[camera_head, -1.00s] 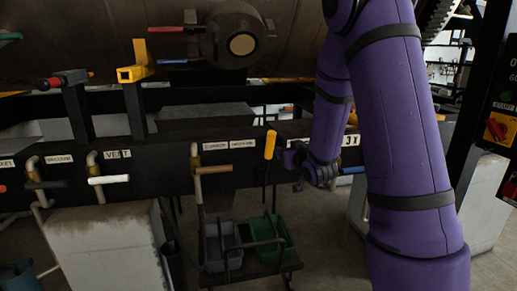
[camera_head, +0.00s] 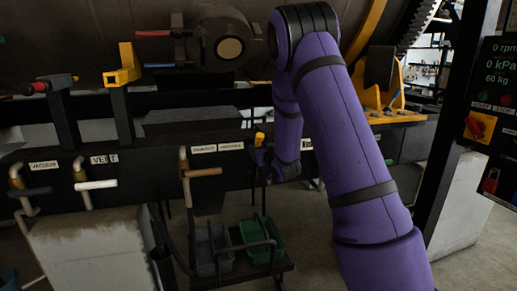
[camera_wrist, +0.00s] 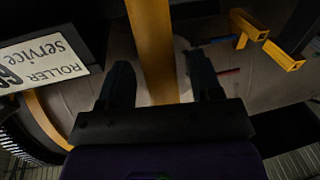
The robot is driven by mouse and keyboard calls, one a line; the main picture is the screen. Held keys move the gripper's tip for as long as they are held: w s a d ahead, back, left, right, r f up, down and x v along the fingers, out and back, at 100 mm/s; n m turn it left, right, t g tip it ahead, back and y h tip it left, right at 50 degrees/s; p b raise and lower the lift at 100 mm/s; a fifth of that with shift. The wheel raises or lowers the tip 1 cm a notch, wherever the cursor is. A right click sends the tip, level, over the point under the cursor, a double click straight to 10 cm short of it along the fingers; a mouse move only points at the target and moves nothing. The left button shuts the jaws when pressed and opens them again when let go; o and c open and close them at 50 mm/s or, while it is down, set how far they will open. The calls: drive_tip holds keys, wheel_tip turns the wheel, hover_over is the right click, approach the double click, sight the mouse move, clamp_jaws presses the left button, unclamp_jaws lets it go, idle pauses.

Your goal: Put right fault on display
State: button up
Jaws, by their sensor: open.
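The dark display panel (camera_head: 497,100) at the right edge of the head view reads 0 rpm, 0 kPa and 60 kg. Smaller words below are too blurred to read. My gripper (camera_head: 259,156) is at the front rail, by an upright yellow handle (camera_head: 260,138) whose top shows just above it. In the wrist view my gripper (camera_wrist: 162,85) is open, its two dark fingers apart. A yellow bar (camera_wrist: 152,45) stands between them in the picture; I cannot tell if they touch it. A yellow and red rotary switch (camera_head: 480,126) and a red padlock-like part (camera_head: 491,181) are on the panel.
Labelled valves with white (camera_head: 95,185), brown (camera_head: 203,172) and black (camera_head: 36,191) handles line the rail at left. Grey (camera_head: 213,250) and green (camera_head: 262,238) bins stand below. A yellow bracket (camera_head: 123,65) is upper left. A roller service sign (camera_wrist: 42,60) shows in the wrist view.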

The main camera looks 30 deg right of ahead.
drive_tip(key=shift+w+d, duration=0.1)
drive_tip(key=shift+w, duration=0.5)
clamp_jaws()
drive_tip(key=shift+w+d+r+g, duration=0.2)
drive_tip(key=shift+w+g, duration=0.1)
drive_tip(key=shift+w, duration=0.25)
drive_tip(key=shift+w+d+r+g, duration=0.15)
drive_tip(key=shift+w+g, duration=0.15)
drive_tip(key=shift+w, duration=0.25)
drive_tip(key=shift+w+d+r+g, duration=0.1)
drive_tip(key=shift+w+r+g, duration=0.15)
drive_tip(key=shift+w, duration=0.3)
drive_tip(key=shift+w+d+m+g, duration=0.15)
drive_tip(key=shift+w+g, duration=0.2)
drive_tip(key=shift+w, duration=0.15)
drive_tip(key=shift+w+d+m+g, duration=0.15)
drive_tip(key=shift+w+g, duration=0.15)
drive_tip(key=shift+w, duration=0.15)
unclamp_jaws()
drive_tip(key=shift+r, duration=0.1)
